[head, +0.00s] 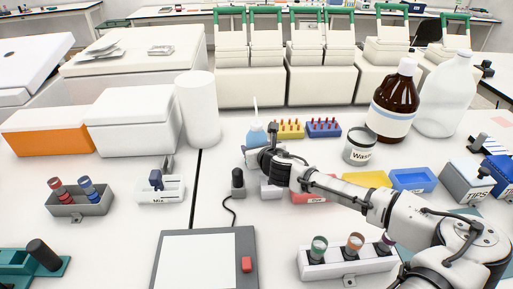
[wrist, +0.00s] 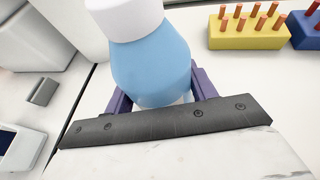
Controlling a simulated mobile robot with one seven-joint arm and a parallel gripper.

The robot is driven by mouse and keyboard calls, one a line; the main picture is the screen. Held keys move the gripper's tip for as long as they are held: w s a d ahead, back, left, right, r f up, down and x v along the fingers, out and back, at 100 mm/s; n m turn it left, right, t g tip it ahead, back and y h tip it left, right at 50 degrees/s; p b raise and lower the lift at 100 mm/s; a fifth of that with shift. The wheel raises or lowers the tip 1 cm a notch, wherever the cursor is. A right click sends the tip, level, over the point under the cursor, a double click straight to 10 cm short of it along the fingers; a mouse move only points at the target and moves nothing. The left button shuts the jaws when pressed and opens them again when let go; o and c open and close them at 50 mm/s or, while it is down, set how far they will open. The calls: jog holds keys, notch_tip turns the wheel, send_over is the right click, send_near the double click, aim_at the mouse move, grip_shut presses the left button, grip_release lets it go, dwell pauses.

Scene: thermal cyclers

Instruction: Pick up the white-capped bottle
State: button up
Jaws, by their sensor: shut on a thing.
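A light-blue bottle with a white cap (wrist: 150,68) fills the middle of the wrist view. In the head view this blue bottle (head: 257,135) stands out behind my gripper, with a thin white tip on top. My gripper (wrist: 157,92) has its purple fingers on either side of the bottle's lower body and is shut on it. The bottle's base is hidden by the gripper body, so I cannot tell whether it touches the table. A brown bottle with a white cap and white label (head: 393,102) stands at the right in the head view.
A yellow rack (head: 290,131) and a blue rack (head: 323,130) with pegs stand right of the held bottle. A waste jar (head: 359,147) and a clear jug (head: 446,97) stand further right. A white cylinder (head: 198,108) is at the left.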

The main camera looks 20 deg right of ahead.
notch_tip(320, 180, up, 17)
jog(key=p, duration=0.4)
jog(key=shift+r+p, duration=0.15)
jog(key=shift+p, duration=0.2)
jog(key=shift+a, duration=0.2)
